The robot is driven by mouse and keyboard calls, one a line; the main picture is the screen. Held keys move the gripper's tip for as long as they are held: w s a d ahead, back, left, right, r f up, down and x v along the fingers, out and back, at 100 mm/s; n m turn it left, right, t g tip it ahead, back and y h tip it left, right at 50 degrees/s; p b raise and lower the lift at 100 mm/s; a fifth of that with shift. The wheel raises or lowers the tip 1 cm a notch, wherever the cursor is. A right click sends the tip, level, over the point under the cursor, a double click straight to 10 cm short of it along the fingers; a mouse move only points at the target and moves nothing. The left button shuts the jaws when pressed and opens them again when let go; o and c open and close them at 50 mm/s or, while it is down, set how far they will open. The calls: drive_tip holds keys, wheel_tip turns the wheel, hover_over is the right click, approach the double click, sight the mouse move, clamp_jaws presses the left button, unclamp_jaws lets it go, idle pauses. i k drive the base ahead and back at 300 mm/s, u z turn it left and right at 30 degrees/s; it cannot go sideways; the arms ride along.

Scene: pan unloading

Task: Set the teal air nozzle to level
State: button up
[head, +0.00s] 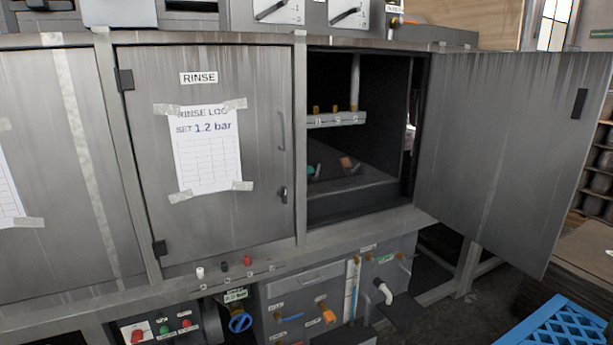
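A small teal part (311,170), which looks like the teal air nozzle, sits low inside the open cabinet compartment, toward its left side. A short grey piece shows just right of it, slanting. The nozzle is small and in shadow, so I cannot tell its exact tilt. A similar orange-brown part (347,163) sits to its right on the same sloping dark surface. My gripper is not in view.
The compartment's door (500,150) stands swung open to the right. The RINSE door (205,150) on the left is shut. A shelf rail (336,120) with brass fittings crosses the compartment above the nozzle. A blue grating (560,325) is at lower right.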

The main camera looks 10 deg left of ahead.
sight(312, 174)
drive_tip(key=u, duration=0.05)
drive_tip(key=k, duration=0.2)
drive_tip(key=u, duration=0.45)
drive_tip(key=i, duration=1.5)
